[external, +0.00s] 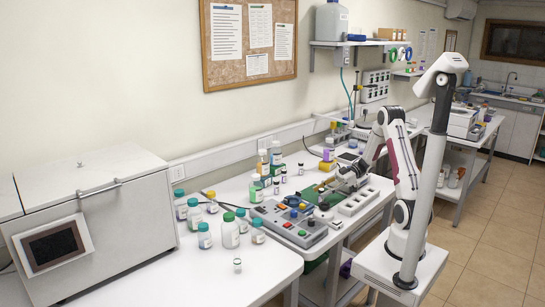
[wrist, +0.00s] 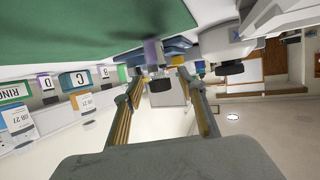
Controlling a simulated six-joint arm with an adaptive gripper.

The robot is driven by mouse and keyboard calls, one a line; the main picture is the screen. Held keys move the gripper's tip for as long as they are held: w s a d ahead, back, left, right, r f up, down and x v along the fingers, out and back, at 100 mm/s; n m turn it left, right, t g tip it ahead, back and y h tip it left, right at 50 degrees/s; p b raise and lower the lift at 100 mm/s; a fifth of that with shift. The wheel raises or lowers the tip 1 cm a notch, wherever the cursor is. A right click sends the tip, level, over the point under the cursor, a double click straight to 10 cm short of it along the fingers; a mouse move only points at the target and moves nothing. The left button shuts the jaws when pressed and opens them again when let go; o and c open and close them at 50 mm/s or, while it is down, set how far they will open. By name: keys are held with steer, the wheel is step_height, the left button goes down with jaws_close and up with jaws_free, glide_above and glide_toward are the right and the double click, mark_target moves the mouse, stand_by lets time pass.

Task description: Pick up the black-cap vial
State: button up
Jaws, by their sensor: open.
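Several small clear vials with dark caps stand on the bench. One (external: 300,169) is at the back, left of the green mat, another (external: 276,187) is nearer the control box, and one (external: 237,264) is alone at the front left. I cannot tell which is the task's vial. My gripper (external: 326,203) is low over the green mat, partly hidden by my wrist. In the wrist view, my two fingers (wrist: 163,103) are spread apart with nothing clearly held. A dark, cap-like object (wrist: 160,85) shows beyond them, between their tips; its distance is unclear.
The control box (external: 290,226) with coloured buttons lies just left of my gripper. White-labelled bottles with teal caps (external: 230,230) crowd the bench left of it. A white slotted rack (external: 358,201) is to the right. A large white machine (external: 95,225) fills the left.

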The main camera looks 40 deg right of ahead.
mark_target(322, 189)
steer(key=shift+w+a+f, duration=0.1)
steer(key=shift+a, duration=0.15)
stand_by(0.3)
steer(key=c, duration=1.1)
steer(key=shift+r, duration=5)
